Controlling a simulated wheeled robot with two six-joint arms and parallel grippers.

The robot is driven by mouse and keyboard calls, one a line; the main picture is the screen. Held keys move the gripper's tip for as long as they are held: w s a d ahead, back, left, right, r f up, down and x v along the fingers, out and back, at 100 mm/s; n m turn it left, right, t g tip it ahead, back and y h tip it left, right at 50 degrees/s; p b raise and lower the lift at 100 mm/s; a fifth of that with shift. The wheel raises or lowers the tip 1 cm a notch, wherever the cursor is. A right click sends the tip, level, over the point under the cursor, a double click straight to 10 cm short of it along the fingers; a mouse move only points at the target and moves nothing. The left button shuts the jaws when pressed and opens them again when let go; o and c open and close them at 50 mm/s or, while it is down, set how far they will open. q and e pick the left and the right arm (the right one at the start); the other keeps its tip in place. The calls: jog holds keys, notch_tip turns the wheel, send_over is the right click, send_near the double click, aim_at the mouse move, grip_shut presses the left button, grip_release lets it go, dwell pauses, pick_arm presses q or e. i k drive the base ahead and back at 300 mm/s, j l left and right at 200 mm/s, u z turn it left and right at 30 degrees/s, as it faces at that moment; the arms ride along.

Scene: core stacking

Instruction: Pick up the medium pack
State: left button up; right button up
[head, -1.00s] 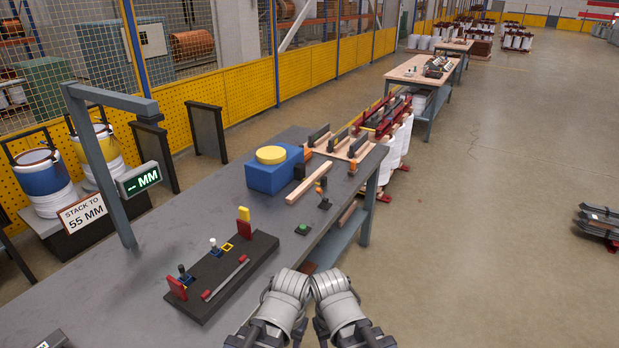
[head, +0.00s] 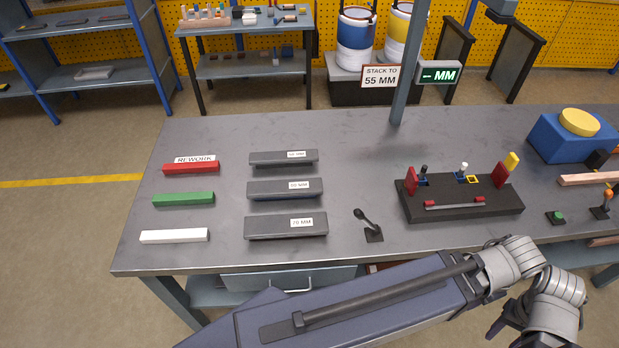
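Three dark grey packs with white labels lie in a column on the grey workbench (head: 210,135), left of centre. The back pack (head: 268,160) looks thinnest and the front pack (head: 270,228) thickest. The medium pack (head: 268,190) lies between them, flat and apart from both; its label print is too small to read surely.
Red (head: 190,168), green (head: 183,199) and white (head: 175,236) bars lie left of the packs. A small black lever (head: 372,232) stands right of the front pack. A black fixture (head: 470,208) sits farther right. Bare bench lies behind the packs.

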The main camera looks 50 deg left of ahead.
aim_at(304, 187)
jog(key=u, duration=1.45)
jog(key=k+u, duration=0.25)
jog(key=j+u, duration=0.1)
jog(key=u, duration=0.15)
jog(key=k+j, duration=0.1)
jog(key=i+j+z, duration=0.1)
jog(key=j+z, duration=1)
jog(key=i+j, duration=0.05)
jog(key=j, duration=0.1)
